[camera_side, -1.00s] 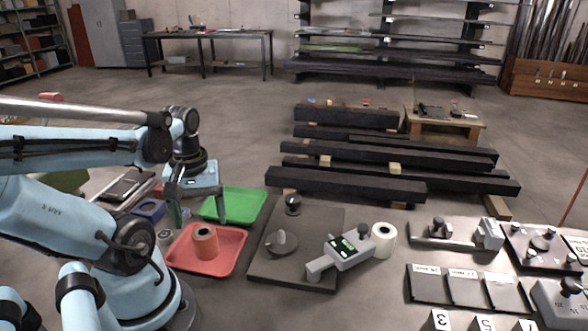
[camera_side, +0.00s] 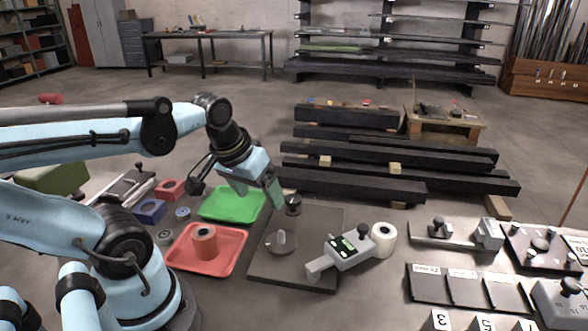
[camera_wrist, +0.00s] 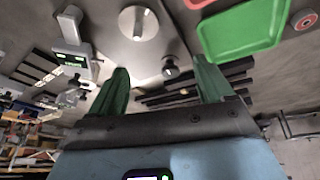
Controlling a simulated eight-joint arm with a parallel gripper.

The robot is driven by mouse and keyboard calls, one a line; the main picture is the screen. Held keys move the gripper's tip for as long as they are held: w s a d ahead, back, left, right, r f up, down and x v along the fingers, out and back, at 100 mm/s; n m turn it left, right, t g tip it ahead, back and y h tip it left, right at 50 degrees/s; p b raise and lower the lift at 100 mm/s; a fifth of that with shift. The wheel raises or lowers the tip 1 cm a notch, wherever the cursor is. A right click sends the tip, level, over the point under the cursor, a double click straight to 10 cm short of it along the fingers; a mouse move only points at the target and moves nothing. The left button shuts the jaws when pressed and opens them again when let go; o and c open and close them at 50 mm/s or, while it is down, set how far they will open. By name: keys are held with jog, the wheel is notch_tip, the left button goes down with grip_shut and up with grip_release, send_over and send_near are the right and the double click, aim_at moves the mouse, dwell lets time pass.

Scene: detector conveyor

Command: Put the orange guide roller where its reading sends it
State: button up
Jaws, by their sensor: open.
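The orange guide roller (camera_side: 204,241) stands upright in the red tray (camera_side: 226,268), apart from my gripper. My gripper (camera_side: 272,192) is open and empty, tilted down beside the black knob (camera_side: 293,205) at the far left of the dark plate (camera_side: 318,218). In the wrist view the green fingers of my gripper (camera_wrist: 162,82) are spread, with the black knob (camera_wrist: 170,70) showing between them. The grey detector (camera_side: 345,250) with a lit green display lies on the plate; its reading is too small to make out. The grey dial (camera_side: 281,242) is on the plate's left side.
The green tray (camera_side: 213,213) lies behind the red one. A blue block (camera_side: 149,211), a red block (camera_side: 170,189) and rings lie left of the trays. A white roll (camera_side: 384,238) stands beside the detector. Dark slabs (camera_side: 470,290) and number blocks are at the right.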

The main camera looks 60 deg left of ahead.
jog(key=w+d+m+t+h, duration=0.1)
jog(key=w+d+m+t, duration=0.2)
jog(key=w+d+m, duration=0.1)
jog(key=d+r+m, duration=0.1)
jog(key=d, duration=0.1)
jog(key=shift+w+d, duration=0.25)
jog(key=shift+d, duration=0.1)
dwell(0.8)
